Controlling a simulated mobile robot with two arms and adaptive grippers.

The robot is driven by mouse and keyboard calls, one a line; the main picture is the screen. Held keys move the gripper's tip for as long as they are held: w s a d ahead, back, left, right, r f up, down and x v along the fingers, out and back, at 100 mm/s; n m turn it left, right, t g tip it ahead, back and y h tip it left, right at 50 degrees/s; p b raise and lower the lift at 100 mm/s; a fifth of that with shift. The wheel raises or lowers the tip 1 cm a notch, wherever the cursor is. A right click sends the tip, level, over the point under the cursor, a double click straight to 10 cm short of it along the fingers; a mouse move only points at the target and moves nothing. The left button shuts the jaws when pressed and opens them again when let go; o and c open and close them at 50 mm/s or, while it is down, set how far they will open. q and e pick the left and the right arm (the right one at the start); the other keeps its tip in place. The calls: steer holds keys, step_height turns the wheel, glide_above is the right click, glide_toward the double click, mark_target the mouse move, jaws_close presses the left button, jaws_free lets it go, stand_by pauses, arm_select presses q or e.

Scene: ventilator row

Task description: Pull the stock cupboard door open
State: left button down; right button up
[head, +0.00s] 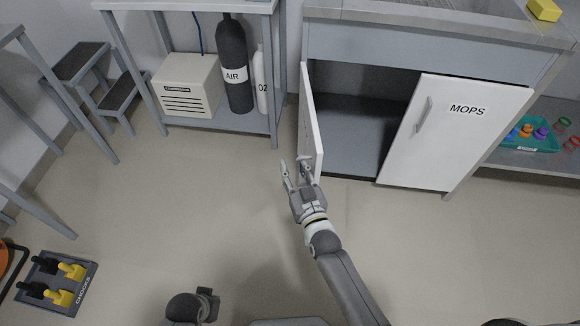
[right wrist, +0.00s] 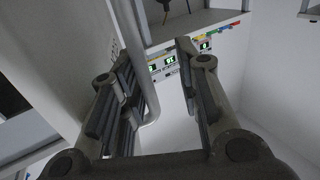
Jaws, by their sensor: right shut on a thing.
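The stock cupboard door (head: 312,125) is a white panel, seen nearly edge-on in the head view. It stands swung well out from the left side of the cupboard, and the dark inside (head: 360,110) shows. My right gripper (head: 298,170) is at the door's outer end, shut on its handle. In the right wrist view the pale handle bar (right wrist: 151,85) runs between the fingers, close to the left one. Any lettering on the door is not readable.
The white MOPS door (head: 455,135) beside the opening is closed. A teal tray (head: 505,140) sits on a shelf at right. A cream box (head: 187,85) and AIR cylinder (head: 232,65) stand on a shelf at left. A CHOCKS tray (head: 85,290) lies on the floor. The middle floor is clear.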

arm_select(q)
steer(key=shift+s+r, duration=0.1)
steer(key=shift+s, duration=0.1)
arm_select(e)
steer(key=v, duration=1.1)
steer(key=shift+s+a, duration=0.25)
steer(key=shift+a, duration=0.1)
steer(key=shift+f, duration=0.1)
